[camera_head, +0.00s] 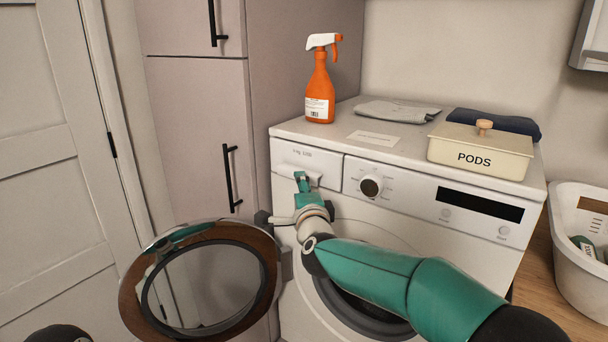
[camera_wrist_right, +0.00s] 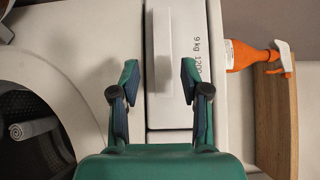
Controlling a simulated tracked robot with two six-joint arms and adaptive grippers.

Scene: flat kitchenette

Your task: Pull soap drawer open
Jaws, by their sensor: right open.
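The white washing machine (camera_head: 440,195) has its soap drawer (camera_head: 310,158) at the upper left of its front. The drawer looks shut, flush with the panel. My right gripper (camera_head: 302,183) is in front of the drawer's lower part and hides some of it. In the right wrist view the drawer front (camera_wrist_right: 180,106) lies ahead, with its raised pale handle (camera_wrist_right: 162,50) running up the picture. The open fingers of my right gripper (camera_wrist_right: 158,80) stand either side of the handle's near end, with nothing held. Contact cannot be told. My left gripper is out of view.
The round machine door (camera_head: 210,285) hangs open at the left. On top stand an orange spray bottle (camera_head: 320,88), a folded grey cloth (camera_head: 395,112) and a PODS box (camera_head: 480,150). A tall cabinet (camera_head: 200,120) borders the left side; a white basket (camera_head: 578,275) stands right.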

